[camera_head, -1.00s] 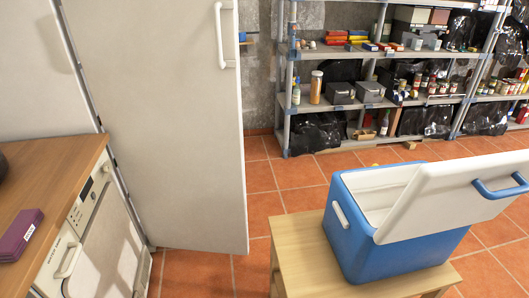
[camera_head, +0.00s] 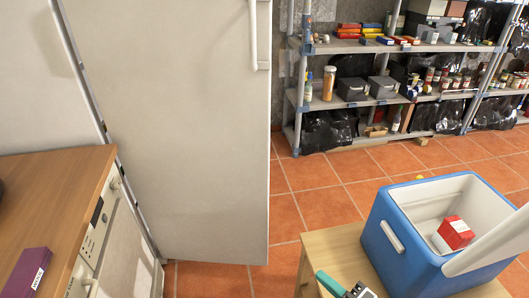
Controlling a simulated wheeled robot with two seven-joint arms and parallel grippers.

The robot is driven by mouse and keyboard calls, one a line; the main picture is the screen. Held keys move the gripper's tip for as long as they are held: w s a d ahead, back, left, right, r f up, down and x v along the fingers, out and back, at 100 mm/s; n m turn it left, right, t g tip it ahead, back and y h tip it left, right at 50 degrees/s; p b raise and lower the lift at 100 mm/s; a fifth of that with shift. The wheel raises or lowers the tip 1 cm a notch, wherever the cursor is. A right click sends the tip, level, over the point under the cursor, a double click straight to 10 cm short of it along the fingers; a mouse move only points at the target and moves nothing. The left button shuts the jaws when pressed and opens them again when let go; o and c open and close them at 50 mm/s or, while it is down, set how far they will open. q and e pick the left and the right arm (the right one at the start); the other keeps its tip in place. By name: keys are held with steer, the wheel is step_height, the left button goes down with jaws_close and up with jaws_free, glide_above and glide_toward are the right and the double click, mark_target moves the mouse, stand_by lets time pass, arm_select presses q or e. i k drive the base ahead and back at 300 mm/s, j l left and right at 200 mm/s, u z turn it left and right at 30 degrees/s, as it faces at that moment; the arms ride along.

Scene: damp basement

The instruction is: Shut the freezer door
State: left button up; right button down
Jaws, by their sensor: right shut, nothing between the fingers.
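The freezer door (camera_head: 185,130) is a tall, plain white panel at the left of the head view. Its white handle (camera_head: 260,35) sits high near its right edge. A dark, slanting seam with small dark fittings runs down its left edge, beside another pale panel (camera_head: 28,80). I cannot tell how far the door stands open. My right gripper (camera_head: 345,287) shows at the bottom edge, teal and dark, partly cut off. It is shut and empty, in front of the small wooden table and well apart from the door. My left gripper is not in view.
A blue cooler (camera_head: 400,250), lid raised, holds a red-and-white box (camera_head: 455,232) and stands on a wooden table (camera_head: 335,245). A wooden counter (camera_head: 50,190) with a purple box (camera_head: 27,272) is left. Loaded shelves (camera_head: 380,100) stand behind.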

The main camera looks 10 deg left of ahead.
mark_target(182, 88)
steer(key=i+j, duration=0.25)
steer(key=i, duration=0.25)
steer(key=i+j, duration=0.25)
steer(key=i, duration=0.25)
